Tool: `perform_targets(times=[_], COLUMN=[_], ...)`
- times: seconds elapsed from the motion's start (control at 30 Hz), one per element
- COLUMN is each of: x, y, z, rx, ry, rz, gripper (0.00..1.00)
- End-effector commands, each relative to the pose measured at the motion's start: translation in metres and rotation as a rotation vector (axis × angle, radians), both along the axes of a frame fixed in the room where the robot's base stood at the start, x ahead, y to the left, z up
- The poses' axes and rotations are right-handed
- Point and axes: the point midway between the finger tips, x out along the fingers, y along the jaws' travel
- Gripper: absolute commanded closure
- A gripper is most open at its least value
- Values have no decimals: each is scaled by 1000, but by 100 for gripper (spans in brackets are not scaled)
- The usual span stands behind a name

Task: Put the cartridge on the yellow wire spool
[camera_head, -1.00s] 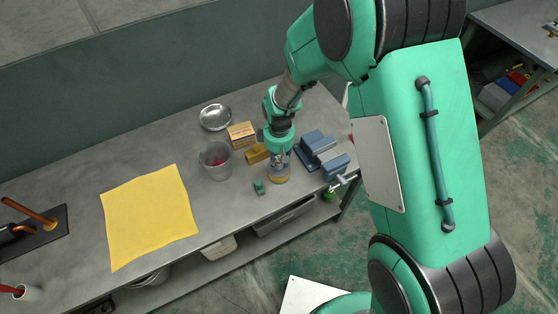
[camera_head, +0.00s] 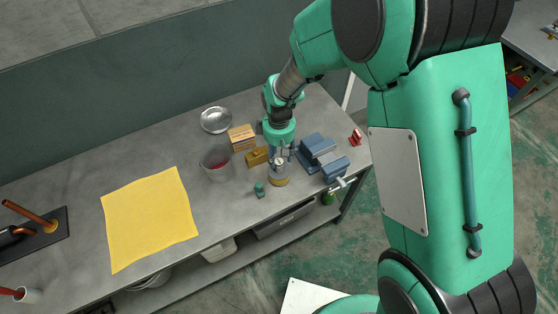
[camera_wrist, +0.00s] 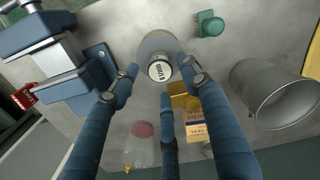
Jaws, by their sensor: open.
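The cartridge (camera_head: 279,168) is a pale grey cylinder, with its white, lettered top (camera_wrist: 160,70) facing the wrist camera. My gripper (camera_head: 280,154) is above the cartridge. In the wrist view its three blue fingers (camera_wrist: 160,82) are spread, with their tips beside and below the cartridge top, and nothing is clamped between them.
A blue vise (camera_head: 319,155) stands close on the right. A small green part (camera_head: 259,189) is to the left. A yellow cloth (camera_head: 149,217) lies further left.

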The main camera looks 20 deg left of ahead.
Motion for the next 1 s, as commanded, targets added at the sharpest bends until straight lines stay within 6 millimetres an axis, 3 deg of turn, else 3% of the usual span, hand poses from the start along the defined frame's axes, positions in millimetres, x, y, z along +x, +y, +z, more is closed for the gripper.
perform_targets(times=[0.2, 0.4, 1.0], x=[1, 0, 0], y=[0, 0, 0], z=[38, 61, 69], rx=[1, 1, -1], ry=[-3, -1, 1], rz=[0, 0, 0], gripper=[54, 54, 54])
